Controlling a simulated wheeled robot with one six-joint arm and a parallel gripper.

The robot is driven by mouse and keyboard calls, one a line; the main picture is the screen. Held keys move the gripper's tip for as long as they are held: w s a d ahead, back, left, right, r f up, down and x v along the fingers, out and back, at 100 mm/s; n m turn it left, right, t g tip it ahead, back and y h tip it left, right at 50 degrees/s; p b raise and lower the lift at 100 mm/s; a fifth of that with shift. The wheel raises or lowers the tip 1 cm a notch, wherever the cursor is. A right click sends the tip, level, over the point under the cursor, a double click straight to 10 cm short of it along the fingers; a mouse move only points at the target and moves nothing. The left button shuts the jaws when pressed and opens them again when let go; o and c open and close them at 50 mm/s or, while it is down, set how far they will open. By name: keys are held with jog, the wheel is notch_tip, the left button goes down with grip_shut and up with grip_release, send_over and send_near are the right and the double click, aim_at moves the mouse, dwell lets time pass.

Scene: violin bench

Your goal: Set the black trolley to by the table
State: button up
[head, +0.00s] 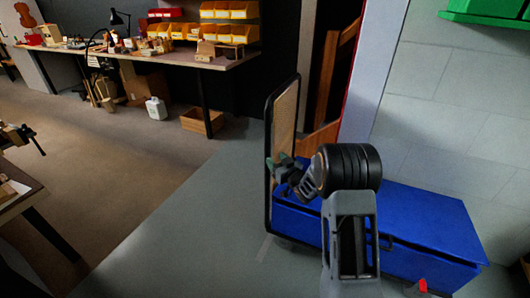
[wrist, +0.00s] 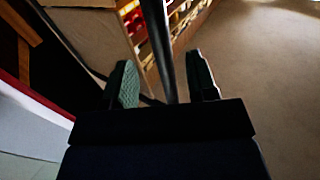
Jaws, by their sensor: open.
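My arm hides part of the trolley. My gripper (head: 281,170) is at the frame's near upright, about mid-height. In the wrist view the black upright (wrist: 159,45) runs between the open green-padded fingers of my gripper (wrist: 162,82), with gaps on both sides. A long workbench table (head: 170,62) stands at the back left. Another table (head: 22,195) is cut off at the left edge.
Yellow bins (head: 222,32) and small wooden items cover the back bench. A white jug (head: 157,110) and a wooden crate (head: 203,122) stand on the floor below it. A pale wall (head: 450,120) borders the right. The floor (head: 180,190) between the trolley and the left table is clear.

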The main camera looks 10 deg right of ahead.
jog(key=b+x, duration=0.1)
jog(key=x, duration=0.7)
jog(key=shift+w, duration=0.35)
jog(key=shift+a, duration=0.15)
jog(key=shift+c, duration=0.2)
grip_shut()
